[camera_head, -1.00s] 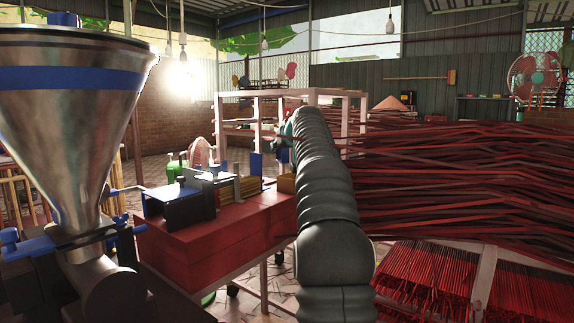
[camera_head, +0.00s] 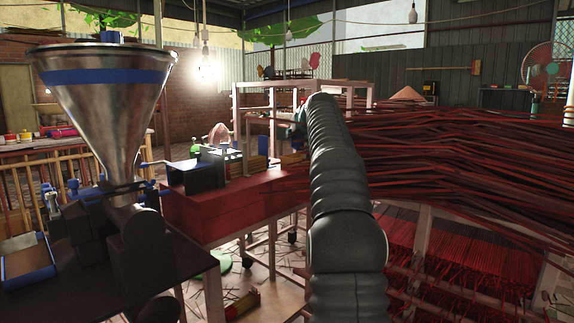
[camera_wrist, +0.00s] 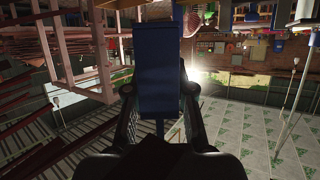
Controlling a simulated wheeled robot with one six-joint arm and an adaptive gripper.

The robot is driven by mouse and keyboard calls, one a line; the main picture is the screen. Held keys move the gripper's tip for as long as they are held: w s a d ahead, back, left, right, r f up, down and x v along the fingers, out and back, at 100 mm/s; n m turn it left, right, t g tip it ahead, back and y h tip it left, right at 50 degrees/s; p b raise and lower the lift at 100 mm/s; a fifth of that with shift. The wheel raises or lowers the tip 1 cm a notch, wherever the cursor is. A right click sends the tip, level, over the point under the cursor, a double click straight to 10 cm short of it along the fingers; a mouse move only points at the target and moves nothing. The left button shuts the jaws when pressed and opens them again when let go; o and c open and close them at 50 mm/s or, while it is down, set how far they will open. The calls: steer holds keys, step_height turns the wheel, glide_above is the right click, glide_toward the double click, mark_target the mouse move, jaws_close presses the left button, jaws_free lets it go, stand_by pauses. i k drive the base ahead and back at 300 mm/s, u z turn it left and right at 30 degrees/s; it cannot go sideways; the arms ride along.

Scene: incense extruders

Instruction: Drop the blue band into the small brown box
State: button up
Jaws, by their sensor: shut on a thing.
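My gripper (camera_wrist: 158,92) shows in the wrist view with its two dark fingers on either side of a blue piece, which I take to be the blue band (camera_wrist: 158,65). It is shut on this piece, which sticks out well past the fingertips. In the head view my own arm hides most of the gripper and I cannot make out the held band. A small brown box (camera_head: 291,160) sits at the right end of the red machine bench, just left of my arm and partly hidden by it. My gripper appears apart from it.
A steel funnel (camera_head: 100,105) with a blue stripe stands at the left on a dark table (camera_head: 120,270). The red bench (camera_head: 220,205) carries machine parts. Long red incense racks (camera_head: 460,170) fill the right side. A pale shelf frame (camera_head: 300,88) stands behind the arm.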

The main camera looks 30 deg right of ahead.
mark_target(300, 166)
steer(key=i, duration=1.1)
steer(key=z, duration=0.45)
